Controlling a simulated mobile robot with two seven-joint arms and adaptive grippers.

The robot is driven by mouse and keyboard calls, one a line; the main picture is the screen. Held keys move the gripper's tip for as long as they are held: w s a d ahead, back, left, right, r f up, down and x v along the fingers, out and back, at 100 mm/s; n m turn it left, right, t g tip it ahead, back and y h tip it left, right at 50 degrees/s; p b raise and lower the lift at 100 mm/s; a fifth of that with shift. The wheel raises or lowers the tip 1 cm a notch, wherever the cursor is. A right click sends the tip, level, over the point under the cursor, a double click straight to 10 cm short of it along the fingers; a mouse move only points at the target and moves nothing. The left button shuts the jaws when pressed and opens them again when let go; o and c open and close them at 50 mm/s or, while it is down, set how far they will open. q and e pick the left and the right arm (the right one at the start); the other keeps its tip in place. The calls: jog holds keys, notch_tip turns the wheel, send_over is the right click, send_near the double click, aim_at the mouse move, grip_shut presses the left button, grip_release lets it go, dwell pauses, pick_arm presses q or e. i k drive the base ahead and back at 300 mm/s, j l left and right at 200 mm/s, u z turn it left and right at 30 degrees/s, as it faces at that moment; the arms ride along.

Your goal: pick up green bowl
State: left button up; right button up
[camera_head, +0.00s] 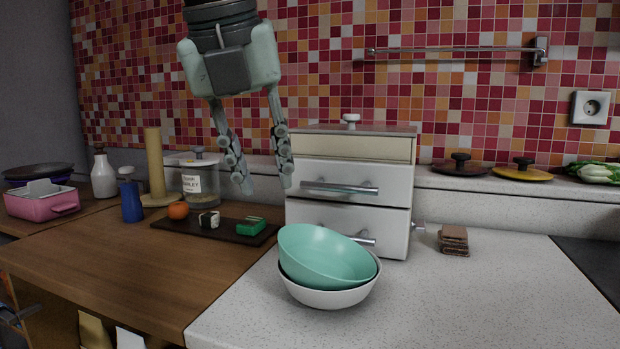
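The green bowl (325,255) rests tilted inside a white bowl (328,297) on the speckled counter, its left rim raised. My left gripper (266,187) hangs from above, fingers pointing down, above and to the left of the bowls. Its fingers are spread apart with nothing between them, and it is not touching the green bowl. My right gripper is not in view.
A white drawer unit (352,183) stands right behind the bowls. A dark tray (213,232) with small items lies to the left on the wooden counter. Brown slices (453,240) lie to the right. The speckled counter (480,305) is clear at front right.

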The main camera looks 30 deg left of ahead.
aim_at(315, 257)
jog(key=k+l, duration=0.2)
jog(key=k, duration=0.3)
jog(key=k+l, duration=0.15)
jog(key=k, duration=0.3)
jog(key=k+l, duration=0.2)
jog(key=k, duration=0.3)
